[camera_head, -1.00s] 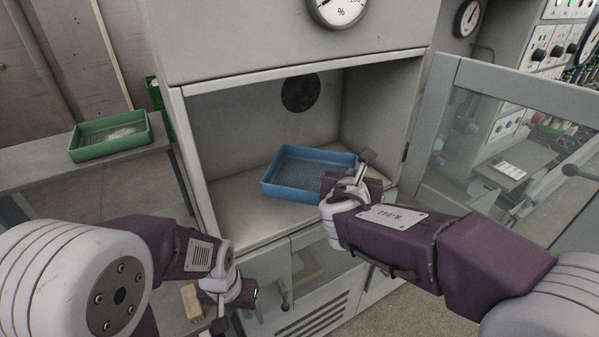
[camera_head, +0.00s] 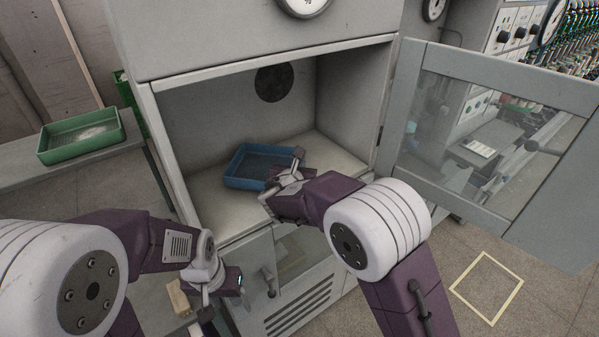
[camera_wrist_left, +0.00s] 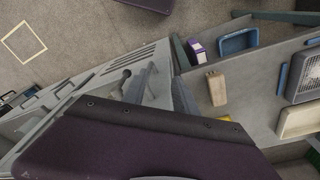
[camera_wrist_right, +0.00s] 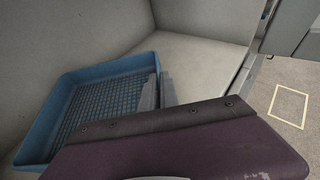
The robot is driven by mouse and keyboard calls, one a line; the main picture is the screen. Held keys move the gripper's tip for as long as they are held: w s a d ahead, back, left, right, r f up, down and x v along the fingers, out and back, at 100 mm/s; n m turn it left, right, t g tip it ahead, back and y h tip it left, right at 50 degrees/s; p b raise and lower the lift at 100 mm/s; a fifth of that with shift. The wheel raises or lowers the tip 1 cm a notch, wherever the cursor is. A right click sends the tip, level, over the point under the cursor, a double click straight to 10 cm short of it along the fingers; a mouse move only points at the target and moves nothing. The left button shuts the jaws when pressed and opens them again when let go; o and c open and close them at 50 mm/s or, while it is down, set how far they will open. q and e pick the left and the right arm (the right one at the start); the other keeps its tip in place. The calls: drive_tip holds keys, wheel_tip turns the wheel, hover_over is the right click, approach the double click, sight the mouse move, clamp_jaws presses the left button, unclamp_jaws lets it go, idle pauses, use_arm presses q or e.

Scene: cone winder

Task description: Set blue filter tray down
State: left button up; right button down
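The blue filter tray (camera_head: 236,182) is inside the open cabinet compartment, near the back of its floor. It also shows in the right wrist view (camera_wrist_right: 40,135), with a dark mesh bottom. My right gripper (camera_head: 292,168) is at the tray's right wall. In the right wrist view its fingers (camera_wrist_right: 158,92) straddle that wall, close together, and appear shut on it. Whether the tray's underside touches the floor is not clear. My left gripper (camera_head: 212,312) is low outside the cabinet, pointing down. Its fingers stand apart and empty in the left wrist view (camera_wrist_left: 160,95).
The glazed cabinet door (camera_head: 420,180) stands open on the right. A green tray (camera_head: 75,152) rests on the bench at left. A wooden block (camera_head: 178,298) lies near my left gripper. The compartment floor (camera_head: 225,210) in front of the blue tray is bare.

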drive_tip(key=shift+f, duration=0.9)
drive_tip(key=shift+w+f, duration=0.2)
drive_tip(key=shift+f, duration=0.05)
drive_tip(key=c, duration=1.6)
unclamp_jaws()
drive_tip(key=shift+s, duration=0.15)
drive_tip(key=b+v, duration=0.1)
drive_tip(key=v, duration=1.1)
drive_tip(key=shift+r, duration=0.1)
